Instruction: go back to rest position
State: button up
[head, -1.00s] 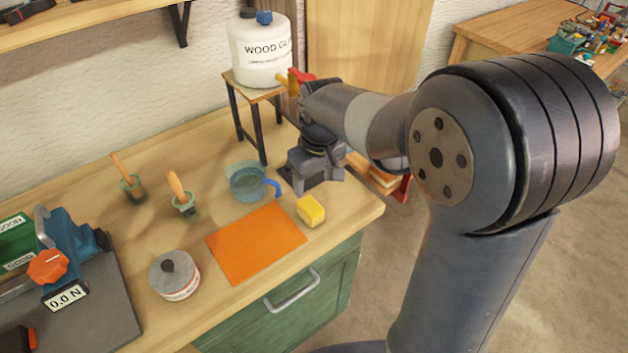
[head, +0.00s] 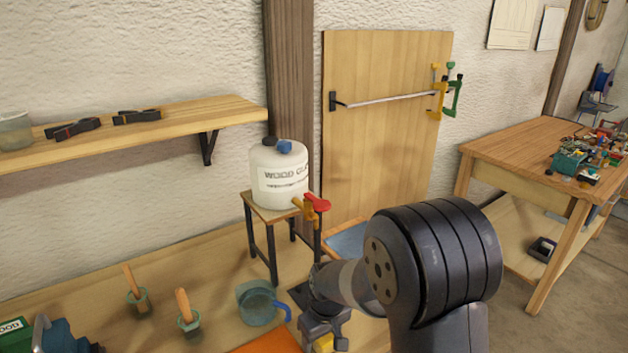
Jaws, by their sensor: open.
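My gripper (head: 325,330) is at the bottom middle of the head view, above the bench near its right end. It is right of the clear jug with a blue handle (head: 258,304). Its jaws are open, and nothing shows held between them. A yellow sponge (head: 324,344) shows just below it, partly hidden. My arm's wrist and dark elbow stretch from it toward the lower right and hide part of the bench.
A wood glue tank (head: 279,180) with a red tap stands on a small stand (head: 262,213) behind the gripper. Two brushes in pots (head: 188,318) and an orange mat (head: 270,342) are on the bench. A wall shelf (head: 140,132) is upper left. A cluttered table (head: 520,150) stands right.

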jog(key=shift+r, duration=1.45)
